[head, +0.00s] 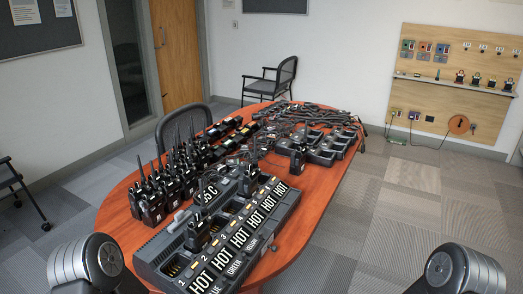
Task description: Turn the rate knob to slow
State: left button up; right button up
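No rate knob can be made out at this size. A long dark multi-bay charger (240,240) lies on the near part of the table, with white HOT labels and colour-name labels along its right side. A few radios stand in it, among them one near the front (197,236), and some bays look empty. A wooden wall panel (438,72) at the far right carries small coloured modules and a shelf of small devices, too small to read. Neither gripper is in view; only parts of my two arms show at the bottom left and bottom right corners.
An oval reddish-brown table (118,215) fills the middle. Several black radios (150,200) stand along its left side, with more chargers and cables (300,120) at the far end. Chairs (272,78) stand around it. The carpet right of the table (385,215) is clear.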

aim_at(243, 166)
jog(key=i+l, duration=0.15)
jog(key=l, duration=0.2)
jog(key=i+l+u, duration=0.15)
jog(key=l, duration=0.25)
jog(key=i+l, duration=0.1)
jog(key=l, duration=0.25)
jog(key=i+l+u, duration=0.15)
jog(key=l, duration=0.25)
